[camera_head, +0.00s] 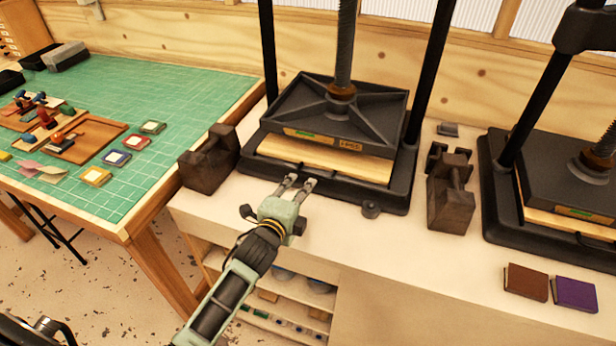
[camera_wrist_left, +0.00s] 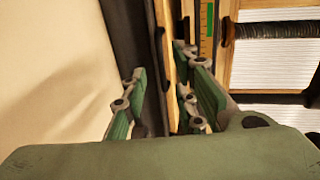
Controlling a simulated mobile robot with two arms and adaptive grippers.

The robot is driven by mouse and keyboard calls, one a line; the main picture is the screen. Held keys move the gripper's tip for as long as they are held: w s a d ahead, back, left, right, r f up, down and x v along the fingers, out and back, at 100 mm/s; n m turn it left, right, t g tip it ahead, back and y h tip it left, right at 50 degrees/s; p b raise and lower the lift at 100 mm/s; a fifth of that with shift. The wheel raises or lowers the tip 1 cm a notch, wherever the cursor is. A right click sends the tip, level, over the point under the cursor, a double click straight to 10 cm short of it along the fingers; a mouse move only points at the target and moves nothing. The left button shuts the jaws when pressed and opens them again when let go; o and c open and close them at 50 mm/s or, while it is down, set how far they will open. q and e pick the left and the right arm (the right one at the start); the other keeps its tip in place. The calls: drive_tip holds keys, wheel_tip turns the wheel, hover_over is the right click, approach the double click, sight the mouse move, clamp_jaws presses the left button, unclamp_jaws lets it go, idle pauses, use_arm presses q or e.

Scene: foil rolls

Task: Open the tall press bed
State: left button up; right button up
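The tall press is the one in the middle of the head view, with its screw and posts running out of the top. Its black ribbed platen (camera_head: 345,107) lies level on, or just above, a pale wooden board (camera_head: 322,161) on the black base (camera_head: 390,198). My left gripper (camera_head: 300,183) is at the front edge of this base, fingers towards the press, apart and empty. In the left wrist view the two fingers (camera_wrist_left: 160,62) stand apart, with the press's dark edge and wood layers beyond them. Contact with the press cannot be told. My right gripper is not in view.
Dark iron weights stand left (camera_head: 207,160) and right (camera_head: 450,197) of the press. A green-topped table (camera_head: 195,100) is at the left.

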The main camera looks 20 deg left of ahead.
sight(309, 175)
use_arm(q)
drive_tip(key=shift+p+x, duration=0.45)
drive_tip(key=shift+x, duration=3.1)
clamp_jaws()
drive_tip(key=shift+f, duration=0.15)
